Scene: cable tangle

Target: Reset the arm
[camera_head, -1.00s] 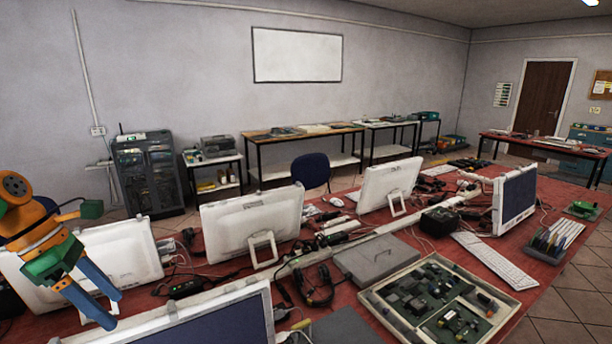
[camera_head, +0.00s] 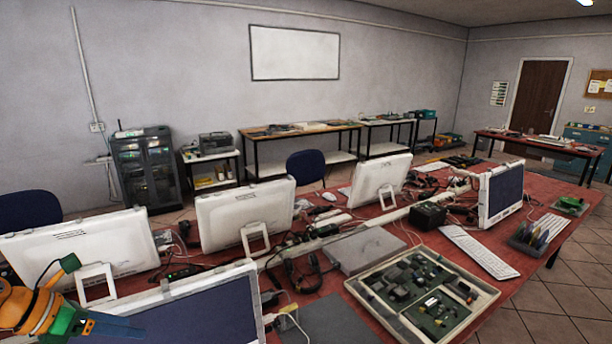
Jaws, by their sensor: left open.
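My left gripper (camera_head: 105,327) is low in the bottom left corner of the head view, at the end of my orange and green arm. Its blue fingers point right, in front of the dark screen of the nearest monitor (camera_head: 195,318). The fingers look empty, and nothing is held between them. Whether they touch the monitor cannot be told. My right gripper is not in view.
The red table (camera_head: 405,240) is crowded with white monitors (camera_head: 245,213), cables, a grey case (camera_head: 365,250), a tray of circuit boards (camera_head: 480,297) and a keyboard (camera_head: 480,252). A blue chair (camera_head: 30,210) stands behind the left monitor.

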